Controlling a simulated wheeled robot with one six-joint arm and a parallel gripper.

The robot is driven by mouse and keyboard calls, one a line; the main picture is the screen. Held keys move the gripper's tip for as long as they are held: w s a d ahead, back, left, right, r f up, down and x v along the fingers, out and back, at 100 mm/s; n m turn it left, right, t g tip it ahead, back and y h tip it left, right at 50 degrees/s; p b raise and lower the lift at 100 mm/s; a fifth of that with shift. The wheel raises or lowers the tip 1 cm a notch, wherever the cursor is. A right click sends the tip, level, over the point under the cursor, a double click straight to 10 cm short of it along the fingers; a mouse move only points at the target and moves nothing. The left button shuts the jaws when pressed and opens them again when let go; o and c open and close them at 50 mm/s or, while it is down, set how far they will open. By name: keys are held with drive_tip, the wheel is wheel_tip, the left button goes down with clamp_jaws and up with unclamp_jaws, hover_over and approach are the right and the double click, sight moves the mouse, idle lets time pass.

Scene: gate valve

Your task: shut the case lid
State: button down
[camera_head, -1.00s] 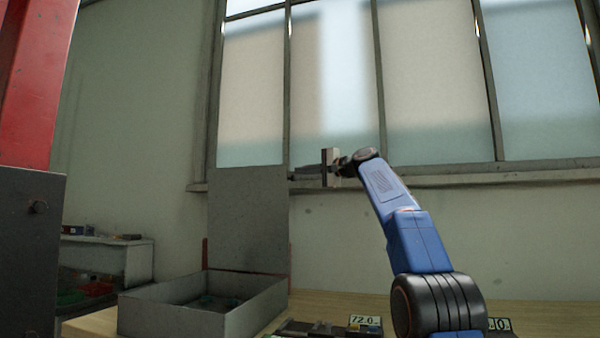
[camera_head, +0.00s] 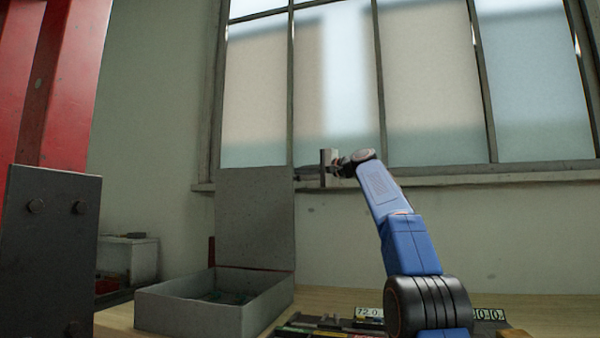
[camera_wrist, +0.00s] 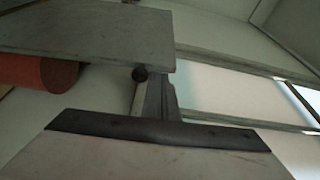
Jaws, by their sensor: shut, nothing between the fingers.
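The open grey case (camera_head: 215,310) stands on the wooden bench at lower left in the head view, with a few small dark and green items inside. Its flat grey lid (camera_head: 254,220) stands upright at the back of the case. My gripper (camera_head: 298,175) is shut and empty, its tip at the lid's top right corner. I cannot tell whether it touches the lid. In the wrist view, a grey panel (camera_wrist: 90,40), seemingly the lid, lies at upper left, its edge close to the dark tip of my gripper (camera_wrist: 145,80).
A red post with a dark bolted plate (camera_head: 50,240) stands close at left. Tools and a numbered display (camera_head: 369,312) lie on the bench (camera_head: 330,297) right of the case. A window fills the back wall. A red cylinder (camera_wrist: 40,72) shows in the wrist view.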

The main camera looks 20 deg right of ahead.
drive_tip(key=shift+s+a, duration=0.1)
drive_tip(key=shift+s+a+n, duration=0.3)
drive_tip(key=shift+s+a, duration=0.35)
drive_tip(key=shift+s, duration=0.25)
drive_tip(key=s+a+f+n+y, duration=0.1)
drive_tip(key=s+a+f+n, duration=0.3)
drive_tip(key=s+a, duration=0.3)
drive_tip(key=s+a+f+n+y, duration=0.1)
drive_tip(key=s+a+f+n, duration=0.25)
drive_tip(key=s, duration=0.55)
drive_tip(key=s+a+f+n+y, duration=0.1)
drive_tip(key=s+a+f+n, duration=0.2)
drive_tip(key=f, duration=0.6)
drive_tip(key=s+a+f+n+y, duration=0.2)
drive_tip(key=s+a+f+n, duration=0.2)
drive_tip(key=s+f, duration=0.3)
drive_tip(key=shift+a+f, duration=0.7)
drive_tip(key=shift+f, duration=0.75)
drive_tip(key=shift+n, duration=0.25)
